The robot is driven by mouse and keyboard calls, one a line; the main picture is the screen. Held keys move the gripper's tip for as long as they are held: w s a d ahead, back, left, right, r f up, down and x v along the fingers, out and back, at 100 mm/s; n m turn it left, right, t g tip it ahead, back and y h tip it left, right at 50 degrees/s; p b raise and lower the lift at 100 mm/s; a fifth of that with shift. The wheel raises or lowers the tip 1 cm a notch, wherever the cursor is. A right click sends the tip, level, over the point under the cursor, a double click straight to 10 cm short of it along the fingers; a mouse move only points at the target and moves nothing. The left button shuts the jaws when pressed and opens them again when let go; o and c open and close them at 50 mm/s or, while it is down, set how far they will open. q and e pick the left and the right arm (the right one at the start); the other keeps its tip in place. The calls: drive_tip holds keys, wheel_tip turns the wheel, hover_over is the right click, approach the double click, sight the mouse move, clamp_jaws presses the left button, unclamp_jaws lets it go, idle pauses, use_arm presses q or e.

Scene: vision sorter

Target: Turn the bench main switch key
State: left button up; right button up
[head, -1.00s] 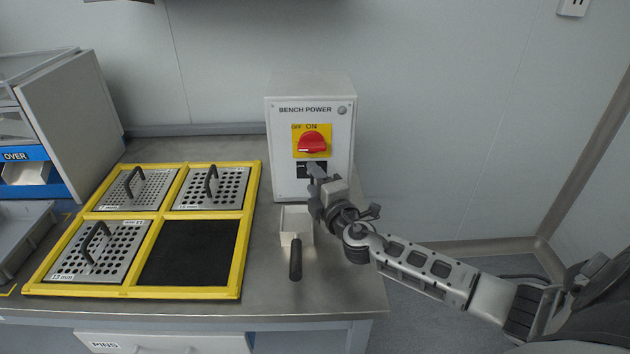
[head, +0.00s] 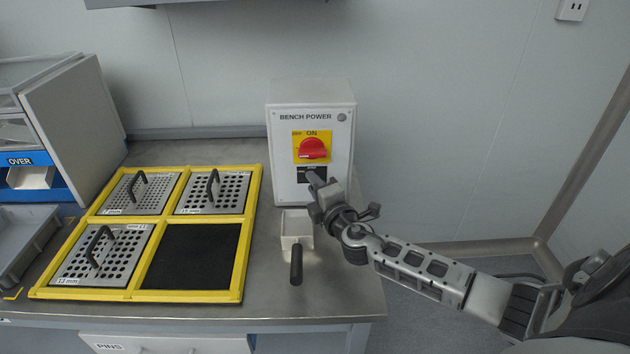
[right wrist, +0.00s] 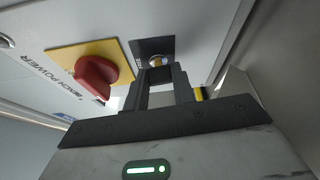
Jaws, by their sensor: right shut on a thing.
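The white bench power box (head: 283,160) stands at the back of the bench with a red rotary knob (head: 312,149) on a yellow plate. Below the knob is a black plate (head: 303,174) with the key switch. In the right wrist view its round metal lock (right wrist: 155,59) shows just beyond my fingertips. My right gripper (head: 313,180) is at this plate, its fingers (right wrist: 160,78) shut on the key. The key is mostly hidden between the fingers, so its turn angle cannot be told. My left gripper is not in view.
A small white scoop (head: 296,222) with a dark handle lies on the bench below my right gripper. A yellow-framed rack (head: 239,264) with perforated, handled plates lies to the left. A blue-and-white bin unit (head: 85,130) stands at far left.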

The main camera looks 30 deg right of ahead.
use_arm(q)
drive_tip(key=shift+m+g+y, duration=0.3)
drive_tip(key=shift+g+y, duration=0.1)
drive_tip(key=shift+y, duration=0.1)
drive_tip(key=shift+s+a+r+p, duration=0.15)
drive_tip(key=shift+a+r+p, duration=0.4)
drive_tip(key=shift+p, duration=1.2)
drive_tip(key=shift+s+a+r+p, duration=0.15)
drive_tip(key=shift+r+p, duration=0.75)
drive_tip(key=shift+p, duration=0.85)
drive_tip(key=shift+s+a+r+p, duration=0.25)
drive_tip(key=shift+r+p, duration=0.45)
drive_tip(key=shift+p, duration=1.05)
use_arm(e)
drive_tip(key=shift+w+a+r+n+g+h, duration=0.1)
drive_tip(key=shift+n+g+h, duration=0.75)
drive_tip(key=shift+n, duration=1.2)
drive_tip(key=shift+s+a+r+n+g+h, duration=0.1)
drive_tip(key=shift+n+g+h, duration=0.45)
drive_tip(key=shift+n+g, duration=1)
drive_tip(key=shift+w+a+r+n+g+h, duration=0.1)
drive_tip(key=shift+n+g+h, duration=0.5)
drive_tip(key=shift+n, duration=1.9)
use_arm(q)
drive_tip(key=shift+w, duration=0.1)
use_arm(e)
drive_tip(key=o, duration=1)
